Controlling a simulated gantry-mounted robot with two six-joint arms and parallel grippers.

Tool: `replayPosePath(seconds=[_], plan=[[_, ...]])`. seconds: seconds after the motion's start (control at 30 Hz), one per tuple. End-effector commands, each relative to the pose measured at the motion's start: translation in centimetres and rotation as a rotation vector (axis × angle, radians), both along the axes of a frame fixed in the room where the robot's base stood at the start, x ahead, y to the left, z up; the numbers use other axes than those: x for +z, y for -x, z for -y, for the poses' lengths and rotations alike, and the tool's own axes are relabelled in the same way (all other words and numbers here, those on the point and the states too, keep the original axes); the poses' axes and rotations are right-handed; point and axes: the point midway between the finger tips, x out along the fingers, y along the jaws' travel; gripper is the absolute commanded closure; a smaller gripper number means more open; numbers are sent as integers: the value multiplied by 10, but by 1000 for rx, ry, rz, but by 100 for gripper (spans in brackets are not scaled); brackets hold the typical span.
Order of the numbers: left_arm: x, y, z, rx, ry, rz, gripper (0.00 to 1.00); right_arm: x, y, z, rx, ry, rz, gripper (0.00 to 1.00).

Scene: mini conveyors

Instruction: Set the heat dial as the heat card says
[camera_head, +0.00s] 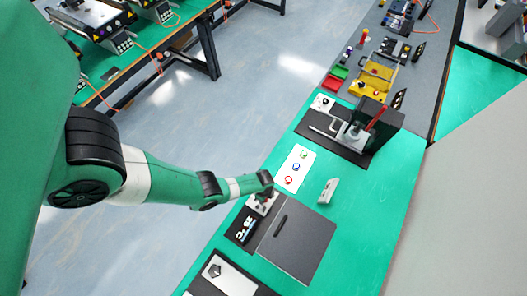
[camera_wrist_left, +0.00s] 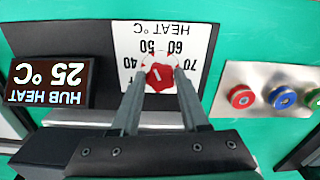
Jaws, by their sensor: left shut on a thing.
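My left gripper (camera_wrist_left: 160,98) is shut on the red heat dial (camera_wrist_left: 160,77), its fingers on either side. The dial has a short white line, tilted; I cannot tell which number it marks. Its white scale plate (camera_wrist_left: 200,35), upside down in the left wrist view, reads HEAT °C with 40, 50, 60 and 70. The display (camera_wrist_left: 48,82) beside it reads HUB HEAT 25 °C. In the head view my left gripper (camera_head: 265,197) is over the dial's plate, next to the display (camera_head: 243,229). I cannot make out a heat card. My right gripper is out of view.
A pale plate with red, blue and green buttons (camera_head: 296,167) lies beyond the dial. A small white block (camera_head: 328,190) stands to its right. A dark flat panel (camera_head: 297,246) lies nearer. A black press-like device (camera_head: 352,132) stands further back. Green bench is clear at right.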

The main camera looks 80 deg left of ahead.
Motion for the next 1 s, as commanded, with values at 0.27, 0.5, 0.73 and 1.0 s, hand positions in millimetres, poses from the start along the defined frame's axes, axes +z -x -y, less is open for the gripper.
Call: replayPosePath(seconds=[0.27, 0.5, 0.73, 1.0], plan=[[-1, 0, 0, -2, -1, 1, 100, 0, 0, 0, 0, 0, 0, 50], [-1, 0, 0, -2, 0, 0, 27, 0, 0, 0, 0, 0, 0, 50], [0, 0, 0, -2, 0, 0, 25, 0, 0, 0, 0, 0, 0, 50], [24, -1, 0, -4, 0, 0, 25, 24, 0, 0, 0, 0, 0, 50]])
